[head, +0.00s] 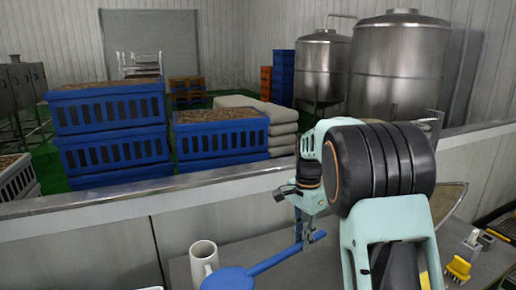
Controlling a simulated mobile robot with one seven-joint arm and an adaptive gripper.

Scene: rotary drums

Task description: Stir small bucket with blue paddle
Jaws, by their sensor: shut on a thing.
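A blue paddle (272,261) shows at the bottom centre of the head view. Its handle slants down and left from my gripper to a wide blue end, cut off by the bottom edge. My gripper (311,236) is pale green and points down above the grey table, shut on the upper end of the handle. I cannot make out a small bucket in this view.
A white mug (203,260) stands just left of the paddle. A yellow brush (458,268) and other small items lie at the right of the table (318,268). A low wall (225,205) runs behind it; blue crates (112,125) and steel tanks (398,70) stand beyond.

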